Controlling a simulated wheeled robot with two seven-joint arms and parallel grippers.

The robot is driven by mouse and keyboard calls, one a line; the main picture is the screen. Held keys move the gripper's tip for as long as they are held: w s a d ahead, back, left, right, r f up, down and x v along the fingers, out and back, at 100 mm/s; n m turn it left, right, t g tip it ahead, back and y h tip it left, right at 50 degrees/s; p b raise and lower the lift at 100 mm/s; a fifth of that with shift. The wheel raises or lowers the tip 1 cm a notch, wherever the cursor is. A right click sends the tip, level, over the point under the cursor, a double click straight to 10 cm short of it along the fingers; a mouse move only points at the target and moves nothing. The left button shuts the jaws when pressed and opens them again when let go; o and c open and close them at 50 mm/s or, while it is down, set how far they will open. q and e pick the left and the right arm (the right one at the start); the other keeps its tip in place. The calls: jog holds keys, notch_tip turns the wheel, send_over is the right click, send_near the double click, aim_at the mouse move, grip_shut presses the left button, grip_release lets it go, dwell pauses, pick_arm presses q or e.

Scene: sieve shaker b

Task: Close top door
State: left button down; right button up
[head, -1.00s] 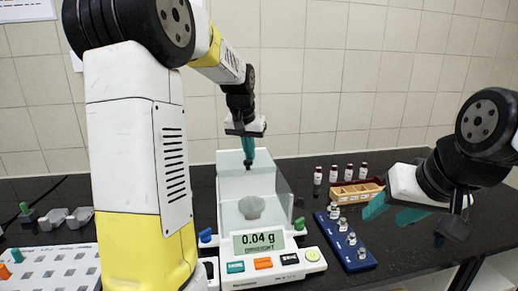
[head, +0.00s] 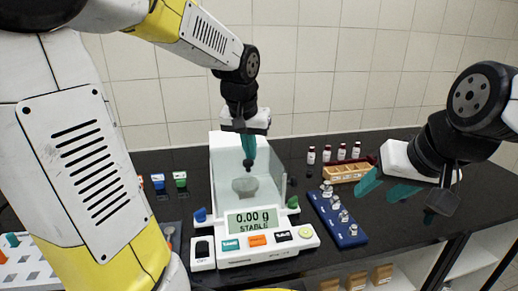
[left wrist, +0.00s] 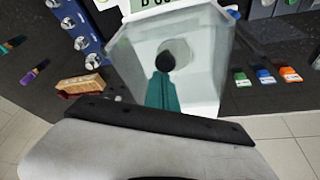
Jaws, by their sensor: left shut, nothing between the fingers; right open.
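The white balance (head: 204,264) with a clear draft shield (head: 268,170) stands mid-counter; its display reads 0.00 g, STABLE. A small weighing vessel (head: 245,187) sits inside, and also shows from above in the left wrist view (left wrist: 178,47). My left gripper (head: 249,148) is shut and empty, pointing down at the top of the shield. A black knob (left wrist: 165,61) is right at its fingertips (left wrist: 163,80); I cannot tell whether they touch. How far the clear top door is open is hard to tell. My right gripper (head: 386,189) is open and empty, off to the right.
A blue rack (head: 338,218) with several metal pieces stands right of the balance. Behind it are a wooden tray (head: 345,173) and several capped vials (head: 341,152). Green (head: 180,180) and blue (head: 158,182) items stand at left. My left arm crosses the left side.

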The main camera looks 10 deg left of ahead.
pick_arm(q)
jog(key=shift+s+f, duration=0.1)
jog(key=shift+s, duration=0.15)
jog(key=v, duration=0.7)
jog(key=shift+w, duration=0.2)
jog(key=s+f+t+h, duration=0.1)
jog(key=s+f, duration=0.3)
jog(key=s, duration=0.9)
jog(key=shift+s+t+h, duration=0.25)
jog(key=shift+t+h, duration=0.15)
jog(key=shift+t, duration=0.1)
jog(key=shift+a, duration=0.15)
